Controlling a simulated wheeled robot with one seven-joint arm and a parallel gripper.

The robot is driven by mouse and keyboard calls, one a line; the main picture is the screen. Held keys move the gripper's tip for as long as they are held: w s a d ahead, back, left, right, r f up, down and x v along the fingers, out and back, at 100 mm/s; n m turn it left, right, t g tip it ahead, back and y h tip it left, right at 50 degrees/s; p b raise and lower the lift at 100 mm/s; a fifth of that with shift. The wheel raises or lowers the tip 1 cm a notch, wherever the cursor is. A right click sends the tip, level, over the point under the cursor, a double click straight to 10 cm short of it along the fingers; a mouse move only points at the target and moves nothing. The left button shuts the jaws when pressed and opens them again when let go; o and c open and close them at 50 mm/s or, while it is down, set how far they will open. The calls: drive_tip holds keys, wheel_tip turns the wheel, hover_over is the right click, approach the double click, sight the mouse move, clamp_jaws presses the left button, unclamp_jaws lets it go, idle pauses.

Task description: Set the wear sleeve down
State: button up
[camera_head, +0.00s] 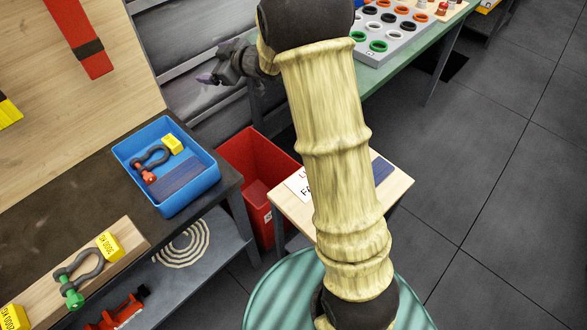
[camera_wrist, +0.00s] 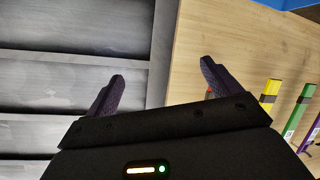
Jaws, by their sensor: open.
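My gripper (camera_head: 213,77) is at the upper left in the head view, near the grey slatted wall. The wrist view shows its two dark fingers spread apart with nothing between them (camera_wrist: 161,75). No piece is plainly recognisable as the wear sleeve. A dark blue flat ribbed piece (camera_head: 181,180) lies in the blue tray (camera_head: 206,187), beside a grey shackle with a red pin (camera_head: 149,161) and a yellow tag (camera_head: 172,144). My gripper is apart from the tray. Another dark blue piece (camera_head: 382,170) lies on the small wooden stand (camera_head: 395,188), partly hidden by my arm.
A red bin (camera_head: 246,160) stands right of the dark bench (camera_head: 90,187). A shackle with a green pin (camera_head: 77,277) sits on a wooden block. A red strap (camera_head: 76,32) hangs on the board. A grey tray of coloured rings (camera_head: 392,44) stands on the green table. The right floor is clear.

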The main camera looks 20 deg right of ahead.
drive_tip(key=s+d+f+m+g+h, duration=0.35)
drive_tip(key=s+d+m+h, duration=0.45)
drive_tip(key=s, duration=0.7)
drive_tip(key=s+f+m+g, duration=0.1)
drive_tip(key=s+f+g, duration=0.1)
drive_tip(key=s, duration=0.7)
drive_tip(key=s+d+f+m+g, duration=0.1)
drive_tip(key=s+f+g, duration=0.2)
drive_tip(key=s, duration=0.6)
drive_tip(key=shift+s+m, duration=0.25)
drive_tip(key=shift+m, duration=0.15)
